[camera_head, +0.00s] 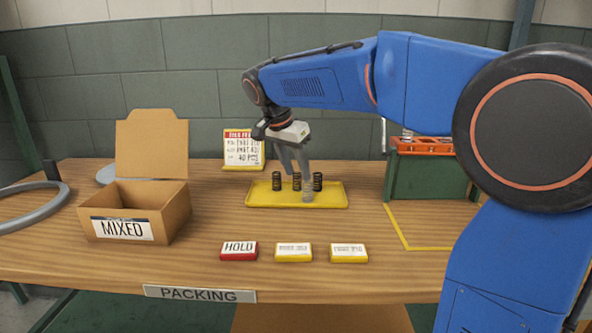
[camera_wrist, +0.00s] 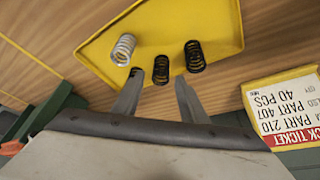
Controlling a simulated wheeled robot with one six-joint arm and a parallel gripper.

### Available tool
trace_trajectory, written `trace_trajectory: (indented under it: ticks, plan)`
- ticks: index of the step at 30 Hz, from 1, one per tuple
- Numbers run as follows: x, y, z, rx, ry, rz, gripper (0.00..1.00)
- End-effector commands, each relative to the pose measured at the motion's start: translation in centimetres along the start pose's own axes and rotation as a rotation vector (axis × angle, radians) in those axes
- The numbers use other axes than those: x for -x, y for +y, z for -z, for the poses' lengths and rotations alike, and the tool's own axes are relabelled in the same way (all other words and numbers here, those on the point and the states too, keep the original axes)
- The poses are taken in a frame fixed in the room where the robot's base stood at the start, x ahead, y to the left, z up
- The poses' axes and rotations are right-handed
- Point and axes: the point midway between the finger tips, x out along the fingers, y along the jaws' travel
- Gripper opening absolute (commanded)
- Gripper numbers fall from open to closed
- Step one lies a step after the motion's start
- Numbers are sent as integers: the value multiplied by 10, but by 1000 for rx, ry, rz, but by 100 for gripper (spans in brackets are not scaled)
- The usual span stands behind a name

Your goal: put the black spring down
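Three black springs stand in a row on the yellow tray (camera_head: 332,197): left (camera_head: 277,181), middle (camera_head: 297,182) and right (camera_head: 318,181). My gripper (camera_head: 297,176) points down over the tray with its fingers apart, around the middle of the row. In the wrist view, one black spring (camera_wrist: 161,70) shows in the gap between the fingertips (camera_wrist: 158,80), with space at both sides. Another black spring (camera_wrist: 195,56) stands right of it. A silver spring (camera_wrist: 123,48) stands left. A dark bit beside the left fingertip is mostly hidden.
An open cardboard box marked MIXED (camera_head: 160,218) stands left of the tray. A red HOLD block (camera_head: 239,251) and two yellow blocks (camera_head: 293,252) lie in front. A ticket sign (camera_head: 244,149) stands behind. A green bin with an orange top (camera_head: 425,175) is at the right.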

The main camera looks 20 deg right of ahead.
Motion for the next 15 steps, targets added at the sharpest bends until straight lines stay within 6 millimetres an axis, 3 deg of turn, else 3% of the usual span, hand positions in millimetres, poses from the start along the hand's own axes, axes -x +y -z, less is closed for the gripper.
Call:
trace_trajectory:
  ticks: [5, 15]
  plan:
    - [21, -1, 0, 0, 1, 3, 39]
    - [86, -1, 0, 1, 1, 3, 39]
